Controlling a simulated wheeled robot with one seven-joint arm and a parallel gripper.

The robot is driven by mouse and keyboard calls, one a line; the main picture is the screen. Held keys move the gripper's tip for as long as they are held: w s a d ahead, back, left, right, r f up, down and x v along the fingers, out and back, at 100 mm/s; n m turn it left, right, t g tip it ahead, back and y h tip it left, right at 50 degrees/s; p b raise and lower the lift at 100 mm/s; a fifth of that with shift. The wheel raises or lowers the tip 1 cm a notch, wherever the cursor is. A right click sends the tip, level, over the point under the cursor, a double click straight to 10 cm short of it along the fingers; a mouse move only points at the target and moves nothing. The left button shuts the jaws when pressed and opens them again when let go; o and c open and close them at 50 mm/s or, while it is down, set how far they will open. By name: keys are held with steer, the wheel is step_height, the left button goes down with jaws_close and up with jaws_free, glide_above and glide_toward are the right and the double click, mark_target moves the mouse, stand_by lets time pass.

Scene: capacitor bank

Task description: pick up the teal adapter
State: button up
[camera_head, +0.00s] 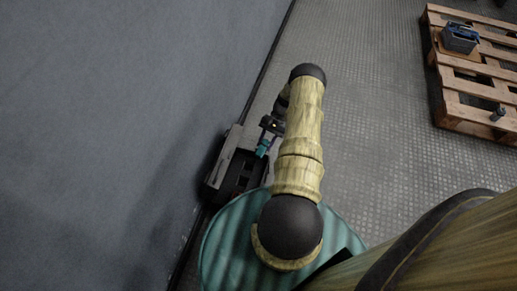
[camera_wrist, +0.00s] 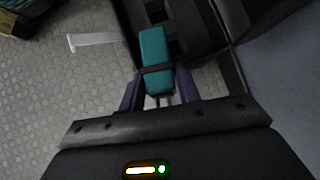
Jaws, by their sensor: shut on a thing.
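The teal adapter (camera_wrist: 154,58) is a small block with a dark band, seen in the wrist view at upper middle. My gripper (camera_wrist: 158,92) is shut on its near end, one finger on each side. In the head view the teal adapter (camera_head: 263,148) shows small beside my arm, just in front of my gripper (camera_head: 268,134). A dark slotted unit (camera_wrist: 195,30) is right beside the adapter in the wrist view. I cannot tell whether the adapter touches it.
The dark unit with a grey side (camera_head: 227,165) stands against the grey wall (camera_head: 120,100). A teal ribbed drum (camera_head: 225,250) is below my arm. A wooden pallet (camera_head: 455,100) with a blue-black box (camera_head: 460,38) lies at upper right. The floor between is clear.

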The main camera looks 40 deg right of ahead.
steer(key=w+d+r+h+p, duration=0.1)
steer(key=d, duration=0.5)
steer(key=w+d+r+t+h+p, duration=0.1)
steer(key=w+d+h+p, duration=0.1)
steer(key=d, duration=0.3)
steer(key=shift+w+d, duration=0.25)
steer(key=shift+d, duration=0.1)
stand_by(0.4)
